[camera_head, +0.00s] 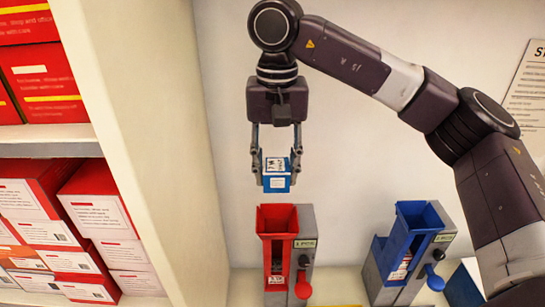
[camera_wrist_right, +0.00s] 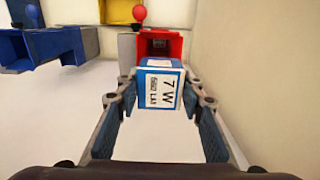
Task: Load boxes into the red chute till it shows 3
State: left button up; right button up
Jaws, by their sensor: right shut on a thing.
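My right gripper (camera_head: 276,160) is shut on a small blue and white box (camera_head: 276,182), holding it upright in the air above the red chute (camera_head: 277,220). In the right wrist view, the box (camera_wrist_right: 160,90) sits between the fingertips with "7 W" on its white face. The red chute (camera_wrist_right: 175,45) shows beyond it there. The chute has an open top, a grey side panel reading "1 PCS" and a red ball knob; a box shows in its lower slot. The box is apart from the chute. My left gripper is not in view.
A shelf (camera_head: 60,142) with red and white boxes is at the left. Something yellow (camera_wrist_right: 120,12) lies beyond the red chute. Wall space between the chutes is clear.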

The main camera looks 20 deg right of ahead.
jog(key=shift+s+f+b, duration=0.4)
jog(key=shift+f, duration=0.05)
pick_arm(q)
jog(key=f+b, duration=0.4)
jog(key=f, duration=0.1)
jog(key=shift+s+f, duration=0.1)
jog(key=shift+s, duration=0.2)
pick_arm(e)
notch_tip(320, 180, down, 6)
jog(key=shift+r, duration=0.1)
pick_arm(q)
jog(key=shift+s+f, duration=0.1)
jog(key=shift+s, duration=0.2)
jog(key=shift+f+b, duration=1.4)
jog(key=shift+b, duration=0.2)
pick_arm(e)
jog(key=shift+f, duration=2.1)
jog(key=o, duration=1.2)
jog(key=shift+o, duration=0.2)
